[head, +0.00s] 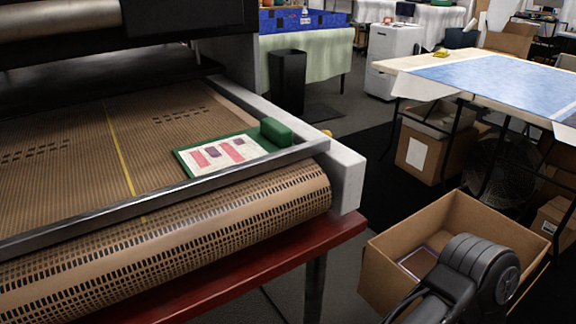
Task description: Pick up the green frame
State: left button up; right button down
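The green frame (226,152) lies flat on the brown perforated conveyor belt, close to its right end. It has a green border around a pale sheet with pink and dark red patches. A green block-shaped part (276,131) stands up at its right back corner. A dark jointed part of my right arm shows at the bottom right, in front of a cardboard box; its fingertips cannot be made out. My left gripper is not in view. Nothing touches the frame except the belt under it.
A metal bar (170,197) crosses the belt's front, and a white side rail (345,172) bounds its right end. An open cardboard box (385,262) stands on the floor at right, with a flat framed item inside. A table with a blue sheet (500,82) stands behind.

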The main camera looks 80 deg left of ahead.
aim_at(199, 158)
jog(key=k+l, duration=0.35)
jog(key=l, duration=0.3)
jog(key=u, duration=2.65)
